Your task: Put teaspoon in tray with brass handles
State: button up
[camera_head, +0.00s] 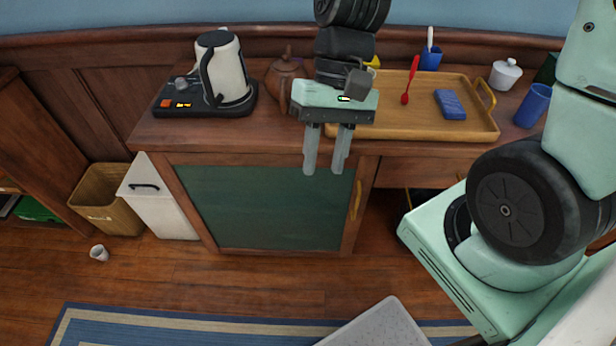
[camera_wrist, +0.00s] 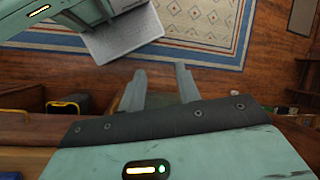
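The wooden tray (camera_head: 385,126) with a brass-coloured handle (camera_head: 486,96) at its right end sits on the counter. A red spoon-shaped utensil (camera_head: 411,79) lies in it; I cannot tell whether this is the teaspoon. A blue block (camera_head: 450,104) lies at its right. My gripper (camera_head: 326,170) hangs in front of the counter edge, left of the tray, and covers part of the tray's left end. Its fingers point down, apart, with nothing between them. The wrist view shows the open fingers (camera_wrist: 159,70) over the floor.
A blue cup (camera_head: 430,58) holding a pale-handled utensil stands behind the tray. A kettle (camera_head: 224,68), a brown teapot (camera_head: 284,75), a white lidded pot (camera_head: 505,74) and another blue cup (camera_head: 533,105) share the counter. A small cup (camera_head: 99,253) is on the floor.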

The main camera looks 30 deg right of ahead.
jog(key=s+a+r+n+t+h, duration=0.3)
jog(key=s+a+n, duration=0.2)
jog(key=n, duration=0.4)
jog(key=shift+a+n+t, duration=0.3)
jog(key=shift+a+n, duration=0.1)
jog(key=shift+a, duration=0.05)
jog(key=shift+s, duration=0.1)
dwell(0.4)
